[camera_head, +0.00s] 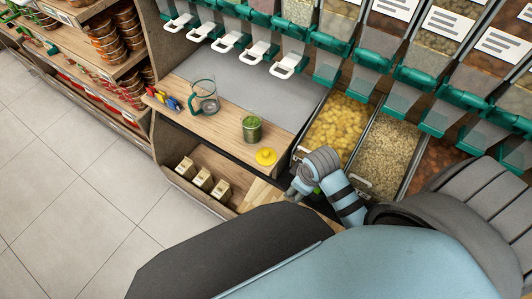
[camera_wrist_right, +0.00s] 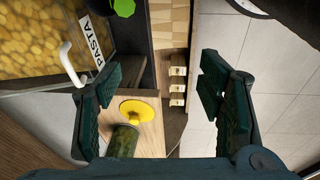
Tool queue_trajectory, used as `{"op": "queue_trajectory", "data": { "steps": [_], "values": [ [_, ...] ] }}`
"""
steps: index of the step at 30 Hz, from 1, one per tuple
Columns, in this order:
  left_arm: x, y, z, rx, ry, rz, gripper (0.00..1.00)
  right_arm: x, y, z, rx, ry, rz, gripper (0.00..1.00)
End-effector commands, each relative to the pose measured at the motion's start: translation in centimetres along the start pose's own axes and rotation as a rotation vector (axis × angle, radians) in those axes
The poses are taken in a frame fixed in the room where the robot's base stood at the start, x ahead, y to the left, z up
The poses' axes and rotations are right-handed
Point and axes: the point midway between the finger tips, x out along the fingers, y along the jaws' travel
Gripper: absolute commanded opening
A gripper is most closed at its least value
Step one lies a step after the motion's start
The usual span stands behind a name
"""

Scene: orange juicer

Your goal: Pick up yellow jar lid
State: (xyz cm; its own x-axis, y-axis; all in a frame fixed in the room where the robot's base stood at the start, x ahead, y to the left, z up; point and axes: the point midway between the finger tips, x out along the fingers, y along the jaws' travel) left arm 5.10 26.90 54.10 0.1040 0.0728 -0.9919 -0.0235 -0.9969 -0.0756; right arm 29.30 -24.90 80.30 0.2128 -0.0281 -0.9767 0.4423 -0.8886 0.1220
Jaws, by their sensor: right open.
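The yellow jar lid (camera_head: 266,156) lies flat on the wooden counter (camera_head: 222,128), near its front right corner. A glass jar with green contents (camera_head: 251,129) stands just behind it to the left. My right gripper (camera_head: 298,190) is below and to the right of the lid in the head view, apart from it. In the right wrist view my right gripper (camera_wrist_right: 160,100) is open and empty. There the lid (camera_wrist_right: 138,110) shows between the fingers, nearer the left finger, with the jar (camera_wrist_right: 123,142) below it. My left gripper is not in view.
A glass jug (camera_head: 204,97) and colored clips (camera_head: 163,98) stand farther left on the counter. Small boxes (camera_head: 203,179) sit on a lower shelf. Open bins of pasta (camera_head: 340,125) and grain (camera_head: 386,150) lie right of the counter. Dispensers line the back.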

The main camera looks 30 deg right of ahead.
Motion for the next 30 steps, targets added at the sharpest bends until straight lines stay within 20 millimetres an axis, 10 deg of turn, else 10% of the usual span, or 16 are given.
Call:
{"op": "queue_trajectory", "data": {
  "steps": [15,30],
  "values": [
    [-0.5,0.0,0.0,0.000,-0.001,0.000,0.30,-4.0,8.6,-15.3,-0.780,0.016,-0.238,0.62],
    [2.4,0.2,0.3,0.000,-0.001,0.000,0.30,4.9,6.6,-15.3,-0.826,0.026,-0.253,0.62]
  ]
}}
